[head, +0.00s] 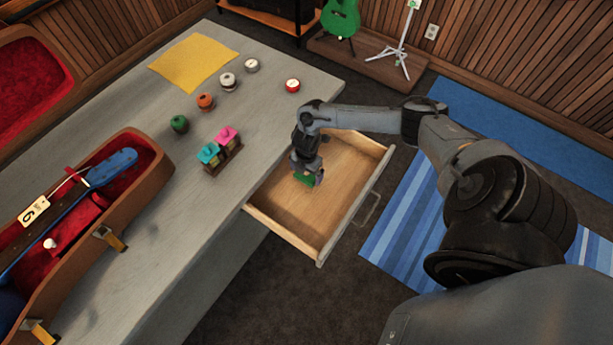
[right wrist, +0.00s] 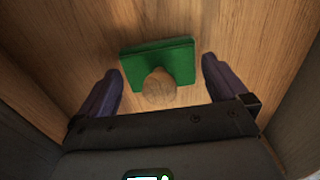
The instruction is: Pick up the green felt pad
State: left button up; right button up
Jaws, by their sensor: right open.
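The green felt pad (right wrist: 182,62) lies on the wooden floor of the open drawer, with a round wooden knob (right wrist: 159,88) on its near side in the right wrist view. In the head view a small part of the pad (head: 303,178) shows beneath my gripper. My right gripper (right wrist: 160,82) is open, with one dark finger on each side of the knob. It reaches down into the drawer in the head view (head: 306,180). I cannot tell whether the fingers touch the pad. My left gripper is not in view.
The open drawer (head: 338,228) has raised walls around the gripper. On the grey counter (head: 215,205) stand several small round pots, a pink and teal pair of items (head: 220,146), a yellow cloth (head: 193,62) and an open case (head: 150,190) with a blue ukulele (head: 110,167).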

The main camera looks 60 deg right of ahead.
jog(key=shift+f, duration=0.45)
jog(key=c, duration=0.8)
jog(key=shift+r, duration=0.1)
